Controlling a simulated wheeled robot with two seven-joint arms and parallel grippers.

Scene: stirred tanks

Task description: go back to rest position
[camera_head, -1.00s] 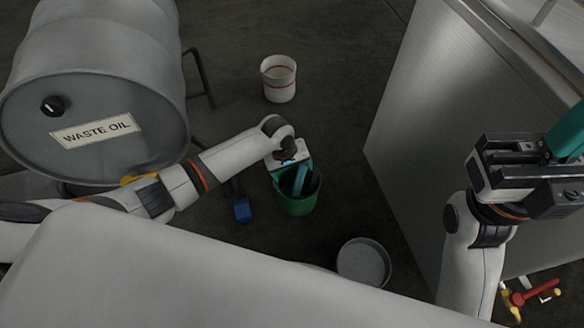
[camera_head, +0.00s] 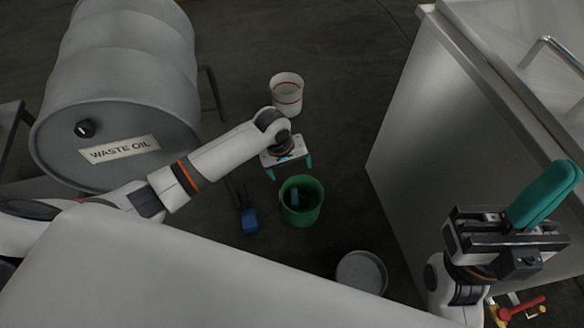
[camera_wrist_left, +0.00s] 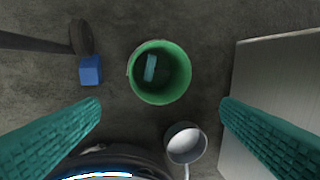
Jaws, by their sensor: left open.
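My left gripper (camera_head: 290,171) is open and empty, raised just behind a green bucket (camera_head: 301,218) in the head view. In the left wrist view its two teal fingers (camera_wrist_left: 160,105) are wide apart with nothing between them, and the green bucket (camera_wrist_left: 161,97) shows beyond them. A small teal-grey object (camera_wrist_left: 151,67) lies inside the bucket. My right gripper (camera_head: 545,195) is at the right of the head view, its teal fingers pointing up and overlapping, so whether they touch is unclear.
A grey waste oil drum (camera_head: 128,108) lies at the left. A white bucket (camera_head: 287,95) stands behind my left gripper. A blue block (camera_head: 249,220), a grey pan (camera_head: 361,272) and a red-handled valve (camera_head: 520,308) are lower down. A metal tank (camera_head: 440,130) borders the right.

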